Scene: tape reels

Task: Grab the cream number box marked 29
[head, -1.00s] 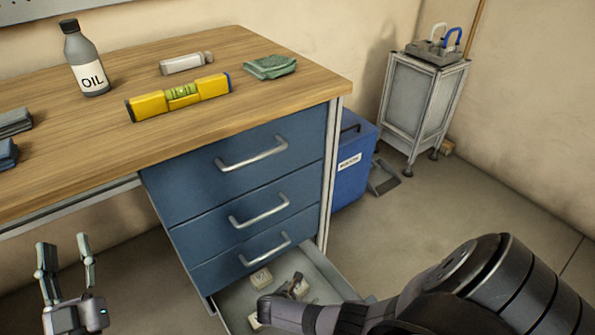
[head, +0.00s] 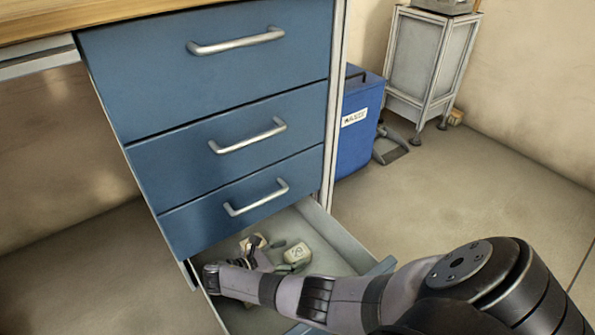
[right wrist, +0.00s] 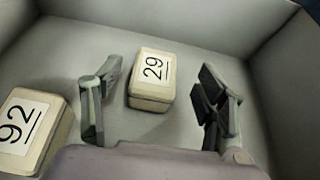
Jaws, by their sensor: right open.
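The cream number box marked 29 (right wrist: 152,80) lies on the floor of the open drawer, its underlined number facing up. In the right wrist view it sits between the fingertips of my right gripper (right wrist: 160,82), nearer the left finger, with gaps on both sides. My right gripper is open and empty. In the head view the gripper (head: 284,257) is low in the drawer, with its fingers beside the box (head: 298,253). A second cream box, marked 92 (right wrist: 30,130), lies outside the left finger, cut by the frame edge. My left gripper is out of view.
The drawer (head: 345,240) is the lowest of the blue cabinet (head: 215,130), and its grey walls surround the boxes. A blue bin (head: 358,135) and a grey stand (head: 415,65) are behind right. Open floor lies to the right.

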